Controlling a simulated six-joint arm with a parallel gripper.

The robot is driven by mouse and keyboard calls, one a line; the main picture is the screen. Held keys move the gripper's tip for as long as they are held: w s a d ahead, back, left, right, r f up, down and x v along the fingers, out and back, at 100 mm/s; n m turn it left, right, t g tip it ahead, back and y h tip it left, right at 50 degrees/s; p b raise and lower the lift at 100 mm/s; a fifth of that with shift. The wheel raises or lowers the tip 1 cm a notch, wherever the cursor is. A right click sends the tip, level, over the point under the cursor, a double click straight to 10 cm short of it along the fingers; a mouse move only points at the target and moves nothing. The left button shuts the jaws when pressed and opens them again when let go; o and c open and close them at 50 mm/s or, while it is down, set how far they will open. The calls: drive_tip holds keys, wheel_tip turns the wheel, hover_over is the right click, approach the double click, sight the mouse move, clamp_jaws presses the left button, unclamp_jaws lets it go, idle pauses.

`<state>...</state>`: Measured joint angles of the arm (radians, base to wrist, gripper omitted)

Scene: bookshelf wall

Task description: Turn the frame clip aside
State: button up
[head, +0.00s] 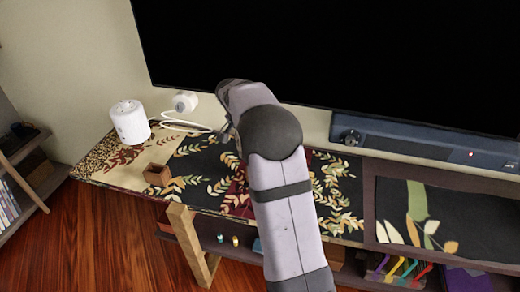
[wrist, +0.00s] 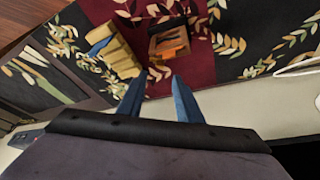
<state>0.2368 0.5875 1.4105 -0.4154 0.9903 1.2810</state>
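A small dark square framed piece (wrist: 169,38) lies on the red strip of the cloth in the wrist view. An orange tab (wrist: 175,53), which looks like the clip, sits at its lower edge; its exact turn is too small to tell. My gripper (wrist: 154,82) shows two blue fingers spread apart with nothing between them. The fingertips appear just below the framed piece in the picture, apart from it, and cloth shows between them. In the head view my arm hides the framed piece and the gripper.
A yellow wooden block (wrist: 120,55) with a blue part stands left of the framed piece. A large screen (head: 330,60) and soundbar (head: 420,140) stand behind.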

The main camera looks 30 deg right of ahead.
drive_tip(key=shift+r+p, duration=0.1)
drive_tip(key=shift+p, duration=0.25)
drive_tip(key=p, duration=0.4)
drive_tip(key=shift+r, duration=0.25)
drive_tip(key=shift+f+p, duration=0.15)
drive_tip(key=shift+p, duration=0.75)
drive_tip(key=shift+f, duration=0.35)
drive_tip(key=shift+p+x, duration=1)
drive_tip(key=shift+x, duration=2.6)
clamp_jaws()
